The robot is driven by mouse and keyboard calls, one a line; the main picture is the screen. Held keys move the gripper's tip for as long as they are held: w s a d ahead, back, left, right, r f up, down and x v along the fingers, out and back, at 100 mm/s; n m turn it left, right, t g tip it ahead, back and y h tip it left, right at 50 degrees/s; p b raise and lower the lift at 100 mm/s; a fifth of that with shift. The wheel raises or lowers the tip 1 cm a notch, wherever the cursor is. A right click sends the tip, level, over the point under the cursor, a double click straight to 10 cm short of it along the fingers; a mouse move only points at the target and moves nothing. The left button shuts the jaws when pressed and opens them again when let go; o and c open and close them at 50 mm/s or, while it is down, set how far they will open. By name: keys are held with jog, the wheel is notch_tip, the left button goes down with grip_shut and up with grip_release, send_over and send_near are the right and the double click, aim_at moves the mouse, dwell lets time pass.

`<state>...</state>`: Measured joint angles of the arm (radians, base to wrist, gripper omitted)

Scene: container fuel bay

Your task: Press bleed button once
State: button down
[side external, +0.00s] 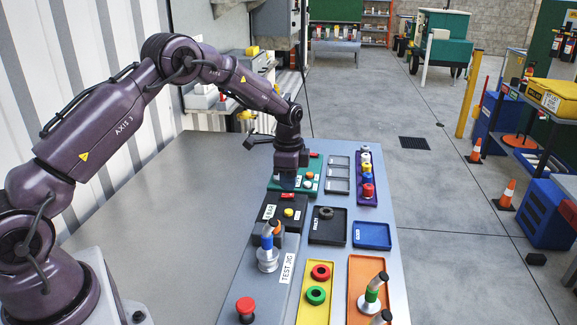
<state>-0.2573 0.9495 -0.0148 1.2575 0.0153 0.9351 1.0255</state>
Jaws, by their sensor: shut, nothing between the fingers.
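The task's bleed button cannot be named with certainty, as the small labels are hard to read. A yellow button (288,212) sits on a black box (270,224) with a small pale label, at the middle of the bench. My gripper (287,184) points down over the left part of a green panel (312,187), just behind the black box. Its fingers are shut and empty, and small in this view. The green panel carries small orange and white parts, and my gripper hides part of it. Whether the fingertips touch anything cannot be told.
A test jig (272,285) with a blue-topped post (267,243) and a red mushroom button (245,307) stands in front. Right are a black tray (327,233), a blue tray (372,235) and a purple rack (366,196). The bench's left side (180,215) is clear.

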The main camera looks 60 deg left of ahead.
aim_at(288, 211)
notch_tip(288, 211, down, 7)
dwell(0.3)
jog(key=shift+s+f, duration=0.1)
jog(key=shift+f, duration=0.95)
notch_tip(288, 211, up, 16)
jog(key=shift+w+f, duration=0.25)
jog(key=shift+w, duration=0.2)
jog(key=shift+a, duration=0.15)
